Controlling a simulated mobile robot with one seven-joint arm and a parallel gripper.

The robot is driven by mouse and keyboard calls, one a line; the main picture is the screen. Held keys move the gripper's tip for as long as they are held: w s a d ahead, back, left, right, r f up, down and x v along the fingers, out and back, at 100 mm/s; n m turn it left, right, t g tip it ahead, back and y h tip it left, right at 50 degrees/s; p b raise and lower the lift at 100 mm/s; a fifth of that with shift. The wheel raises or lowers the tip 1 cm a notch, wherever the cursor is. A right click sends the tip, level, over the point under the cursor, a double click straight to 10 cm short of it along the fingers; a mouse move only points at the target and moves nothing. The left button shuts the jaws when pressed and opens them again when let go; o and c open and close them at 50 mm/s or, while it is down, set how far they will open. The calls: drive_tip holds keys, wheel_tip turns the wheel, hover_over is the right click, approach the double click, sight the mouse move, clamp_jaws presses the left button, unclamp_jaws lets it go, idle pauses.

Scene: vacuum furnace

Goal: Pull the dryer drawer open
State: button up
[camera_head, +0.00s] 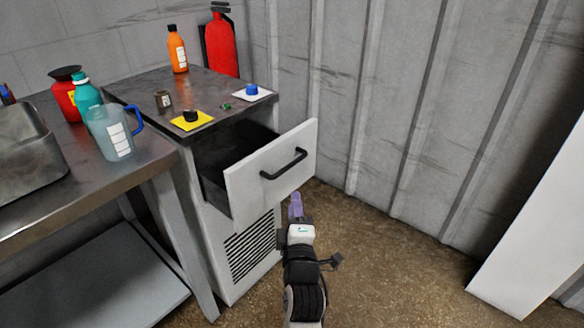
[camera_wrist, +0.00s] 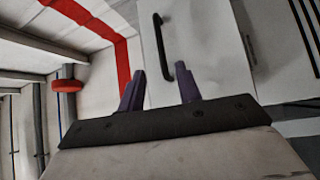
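The dryer drawer (camera_head: 272,176) stands pulled out of the grey cabinet, and its dark inside shows behind the white front. Its black bar handle (camera_head: 284,164) is on the front face. My gripper (camera_head: 296,205) is just below and in front of the handle, apart from it in this view. In the wrist view the two purple fingers (camera_wrist: 160,88) are spread with nothing held between them. The handle (camera_wrist: 160,45) runs lengthwise ahead of them, its near end close to the right finger. I cannot tell whether they touch.
The cabinet top (camera_head: 150,88) carries an orange bottle (camera_head: 177,50), a yellow pad (camera_head: 192,121) and small items. A metal table (camera_head: 150,160) with a pitcher (camera_head: 112,135) adjoins at left. A corrugated wall (camera_head: 400,100) stands behind. The floor (camera_head: 390,260) at right is clear.

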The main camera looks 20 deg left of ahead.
sight(291, 165)
drive_tip(key=p+x, duration=0.4)
drive_tip(key=x, duration=0.2)
drive_tip(key=p+x, duration=0.5)
drive_tip(key=x, duration=0.1)
drive_tip(key=shift+r, duration=0.2)
drive_tip(key=shift+w+a+f+p, duration=0.1)
drive_tip(key=shift+w+a+p, duration=0.25)
drive_tip(key=shift+w, duration=0.3)
clamp_jaws()
